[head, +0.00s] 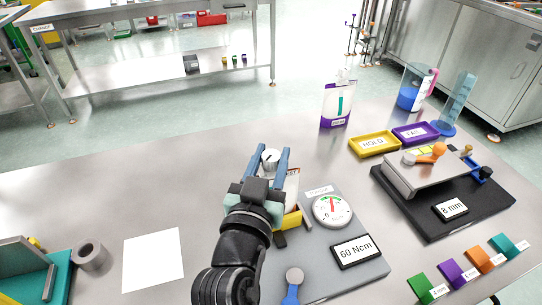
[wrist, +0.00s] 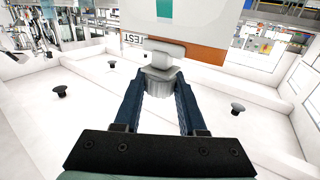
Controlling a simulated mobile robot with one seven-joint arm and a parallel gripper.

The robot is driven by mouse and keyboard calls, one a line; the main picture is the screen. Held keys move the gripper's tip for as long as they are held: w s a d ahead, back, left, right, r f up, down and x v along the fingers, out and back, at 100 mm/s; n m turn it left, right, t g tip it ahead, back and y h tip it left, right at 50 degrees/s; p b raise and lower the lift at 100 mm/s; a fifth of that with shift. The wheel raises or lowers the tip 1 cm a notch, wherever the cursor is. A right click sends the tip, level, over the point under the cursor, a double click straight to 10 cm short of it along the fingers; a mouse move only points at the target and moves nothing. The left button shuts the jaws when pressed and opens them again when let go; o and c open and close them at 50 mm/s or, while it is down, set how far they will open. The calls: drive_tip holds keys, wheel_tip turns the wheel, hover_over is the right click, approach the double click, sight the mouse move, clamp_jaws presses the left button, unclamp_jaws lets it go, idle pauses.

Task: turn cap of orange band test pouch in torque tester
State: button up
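The test pouch (head: 292,188) stands in the yellow holder (head: 292,219) of the grey torque tester (head: 330,265), partly hidden by my gripper. In the wrist view the pouch's orange-brown band (wrist: 215,55) and TEST label show. Its pale ribbed cap (wrist: 160,82) also shows in the head view (head: 270,158). My gripper (wrist: 161,85) has its two blue fingers apart, one on each side of the cap. The fingers appear open, with no clear contact on the cap. The tester has a round dial (head: 332,211) and a "60 Ncm" plate (head: 355,252).
A purple-banded pouch (head: 338,104) stands behind. The yellow HOLD tray (head: 374,144) and purple tray (head: 416,133) are at back right, near a black-based fixture (head: 470,205). A blue-handled tool (head: 293,285) lies in front.

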clamp_jaws()
drive_tip(key=shift+f, duration=0.1)
drive_tip(key=shift+h+b, duration=0.3)
drive_tip(key=shift+b, duration=0.35)
drive_tip(key=o, duration=0.8)
unclamp_jaws()
drive_tip(key=b+v, duration=0.1)
drive_tip(key=v, duration=1.2)
drive_tip(key=shift+r, duration=0.2)
